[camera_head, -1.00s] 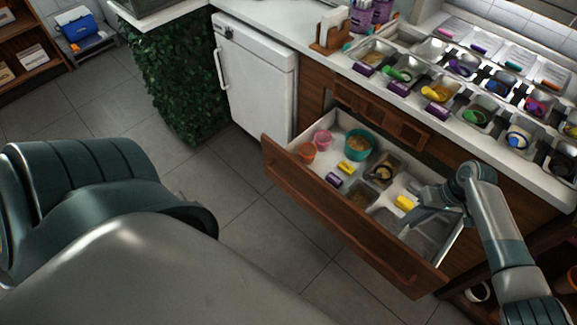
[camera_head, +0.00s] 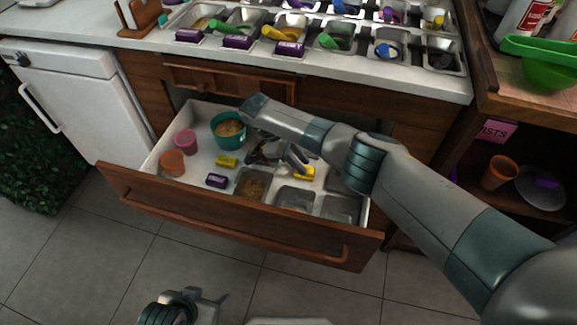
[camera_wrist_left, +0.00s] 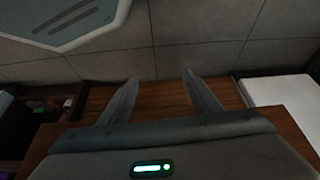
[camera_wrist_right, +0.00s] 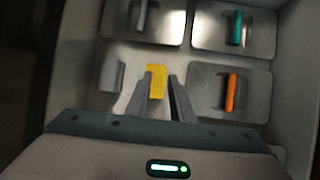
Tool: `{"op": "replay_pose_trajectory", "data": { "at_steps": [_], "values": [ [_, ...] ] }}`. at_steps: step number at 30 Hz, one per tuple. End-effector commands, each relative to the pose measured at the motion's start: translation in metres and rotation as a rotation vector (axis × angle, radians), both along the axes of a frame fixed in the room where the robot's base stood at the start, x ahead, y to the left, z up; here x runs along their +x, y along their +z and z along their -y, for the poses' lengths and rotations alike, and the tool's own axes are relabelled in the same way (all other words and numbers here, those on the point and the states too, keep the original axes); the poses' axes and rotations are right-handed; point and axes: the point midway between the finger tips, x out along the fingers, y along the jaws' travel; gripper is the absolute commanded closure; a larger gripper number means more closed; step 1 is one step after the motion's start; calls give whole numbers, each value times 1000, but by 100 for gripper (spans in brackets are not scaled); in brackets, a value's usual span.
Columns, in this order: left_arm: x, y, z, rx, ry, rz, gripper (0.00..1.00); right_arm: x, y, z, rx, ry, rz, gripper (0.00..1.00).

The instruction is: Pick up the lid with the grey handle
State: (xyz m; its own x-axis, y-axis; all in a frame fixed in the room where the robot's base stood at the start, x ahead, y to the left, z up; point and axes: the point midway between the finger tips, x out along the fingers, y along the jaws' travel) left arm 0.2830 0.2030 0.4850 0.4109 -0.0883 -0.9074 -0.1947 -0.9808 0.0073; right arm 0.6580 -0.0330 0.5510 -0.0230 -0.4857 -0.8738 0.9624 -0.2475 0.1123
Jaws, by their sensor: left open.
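My right gripper (camera_head: 300,163) hangs over the right part of the open drawer (camera_head: 225,222), close to a yellow block (camera_head: 306,174). In the right wrist view its fingers (camera_wrist_right: 160,88) are apart, with the yellow block (camera_wrist_right: 157,72) showing between them; I cannot tell whether they touch it. A metal lid with a grey handle (camera_wrist_right: 143,15) lies at the upper left, ahead of the fingertips. Lids with a teal handle (camera_wrist_right: 237,28) and an orange handle (camera_wrist_right: 231,92) lie to its right. My left gripper (camera_head: 222,298) is low over the floor, its fingers (camera_wrist_left: 160,77) apart and empty.
The drawer also holds a teal bowl (camera_head: 229,144), a pink cup (camera_head: 186,140), an orange cup (camera_head: 172,162) and a purple block (camera_head: 217,181). The counter (camera_head: 350,75) with topping pans is above. A wooden shelf unit (camera_head: 540,195) stands right.

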Motion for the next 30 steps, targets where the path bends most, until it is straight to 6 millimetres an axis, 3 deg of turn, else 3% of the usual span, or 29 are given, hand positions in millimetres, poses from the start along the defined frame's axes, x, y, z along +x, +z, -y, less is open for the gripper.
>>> {"op": "replay_pose_trajectory", "data": {
  "at_steps": [6, 20, 30],
  "values": [
    [3, -1, 24, -49, -16, 15, 43, 7, -4, 4, -55, 36, 13, 79],
    [2, 1, 23, -46, -16, 9, 43, 8, -2, 9, -57, 37, 14, 79],
    [-6, 2, 11, -11, -4, -47, 43, 9, -2, 54, -57, 35, 13, 79]
  ]
}}
